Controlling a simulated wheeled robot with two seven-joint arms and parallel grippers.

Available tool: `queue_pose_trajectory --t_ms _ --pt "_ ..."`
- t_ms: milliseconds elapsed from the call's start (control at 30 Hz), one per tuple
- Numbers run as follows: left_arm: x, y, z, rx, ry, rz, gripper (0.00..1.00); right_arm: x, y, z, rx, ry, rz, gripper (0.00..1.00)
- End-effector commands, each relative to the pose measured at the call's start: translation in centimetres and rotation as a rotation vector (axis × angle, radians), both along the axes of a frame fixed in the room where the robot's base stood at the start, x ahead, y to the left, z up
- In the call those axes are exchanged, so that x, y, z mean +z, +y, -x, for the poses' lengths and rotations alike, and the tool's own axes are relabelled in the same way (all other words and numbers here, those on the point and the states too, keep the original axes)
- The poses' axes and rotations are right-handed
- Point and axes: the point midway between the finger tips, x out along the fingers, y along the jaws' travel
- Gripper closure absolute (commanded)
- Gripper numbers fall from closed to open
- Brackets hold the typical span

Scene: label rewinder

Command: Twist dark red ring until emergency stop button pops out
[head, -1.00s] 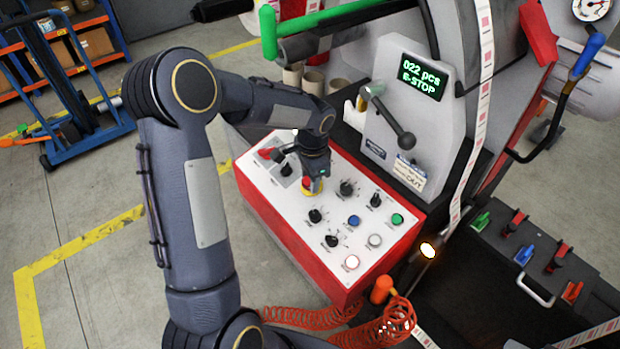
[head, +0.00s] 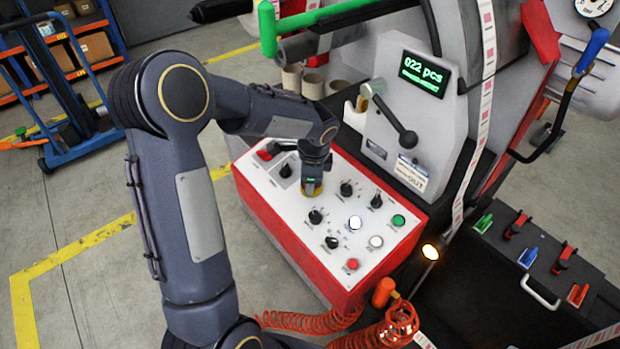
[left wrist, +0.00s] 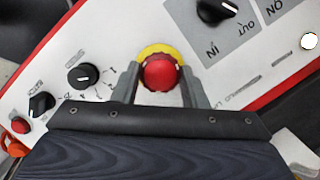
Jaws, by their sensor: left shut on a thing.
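The emergency stop button (left wrist: 158,73) is a red cap on a yellow base (left wrist: 161,48), seen in the left wrist view. The dark red ring (left wrist: 177,72) forms its rim, with a small pale mark at the right. My left gripper (left wrist: 160,84) is shut on the ring, one finger on each side. In the head view my left gripper (head: 312,186) reaches down onto the control panel (head: 279,207) and hides most of the button. The display (head: 424,74) reads "022 pcs" over a smaller line that I cannot read. My right gripper is not in view.
Several black knobs stand near the gripper, such as one at the panel's middle (head: 346,189).

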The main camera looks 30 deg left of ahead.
Motion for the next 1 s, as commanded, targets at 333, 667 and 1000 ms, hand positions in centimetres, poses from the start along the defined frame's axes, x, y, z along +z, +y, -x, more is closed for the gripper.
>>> queue_pose_trajectory --t_ms 333,667,1000 --pt "0.0 -0.1 0.0 0.000 0.000 0.001 0.53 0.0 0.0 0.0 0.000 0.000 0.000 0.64" --pt "0.0 0.0 0.0 0.001 0.001 0.001 0.39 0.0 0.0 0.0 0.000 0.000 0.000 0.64" --pt "3.8 -0.6 0.4 0.001 -0.005 0.001 0.39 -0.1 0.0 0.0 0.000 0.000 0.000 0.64"
